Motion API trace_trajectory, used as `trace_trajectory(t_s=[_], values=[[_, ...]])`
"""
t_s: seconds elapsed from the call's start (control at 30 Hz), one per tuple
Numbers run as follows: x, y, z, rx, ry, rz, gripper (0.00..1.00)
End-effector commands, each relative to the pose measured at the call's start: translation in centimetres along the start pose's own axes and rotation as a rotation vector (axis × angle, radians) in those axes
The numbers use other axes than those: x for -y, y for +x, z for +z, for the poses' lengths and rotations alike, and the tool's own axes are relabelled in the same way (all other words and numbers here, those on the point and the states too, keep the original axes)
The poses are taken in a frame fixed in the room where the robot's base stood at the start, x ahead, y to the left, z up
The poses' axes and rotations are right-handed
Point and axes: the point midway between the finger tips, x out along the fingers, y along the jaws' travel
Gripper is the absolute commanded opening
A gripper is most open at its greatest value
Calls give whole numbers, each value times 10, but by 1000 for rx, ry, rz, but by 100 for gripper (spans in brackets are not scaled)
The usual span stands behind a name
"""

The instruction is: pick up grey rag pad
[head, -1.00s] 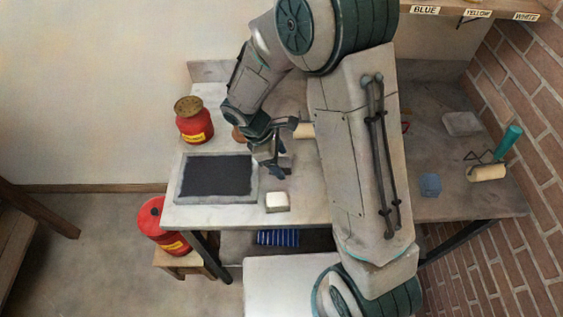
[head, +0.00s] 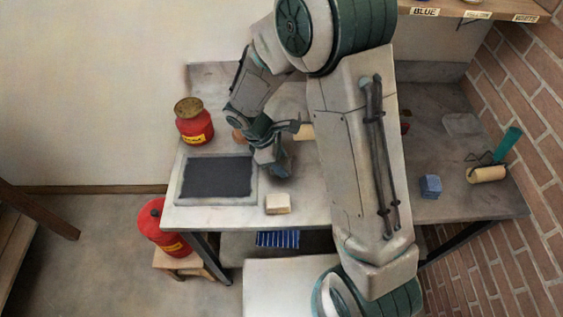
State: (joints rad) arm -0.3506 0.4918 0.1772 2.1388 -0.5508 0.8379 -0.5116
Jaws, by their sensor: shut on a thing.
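My gripper (head: 271,166) is low over the bench, just right of the dark slab, with its fingers pointing down. It is shut on the grey rag pad, which the fingers and wrist almost wholly hide in this view. I cannot tell whether the pad still touches the bench top.
The dark slab in a grey frame (head: 180,190) lies left of my gripper. A whitish block (head: 278,204) sits close in front, near the bench edge. A red can (head: 194,127) stands behind left. A blue block (head: 430,186) and a roller (head: 487,174) lie at right.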

Motion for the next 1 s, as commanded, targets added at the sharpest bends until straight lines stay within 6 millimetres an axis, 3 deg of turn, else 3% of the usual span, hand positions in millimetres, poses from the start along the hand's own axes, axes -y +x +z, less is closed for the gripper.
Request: trace_trajectory(t_s=[0.27, 0.7, 1.0], values=[[1, -36, 16, -2, 3, 4, 19], [68, -61, 76, -1, 4, 3, 19], [92, -70, 97, 0, 2, 2, 19]])
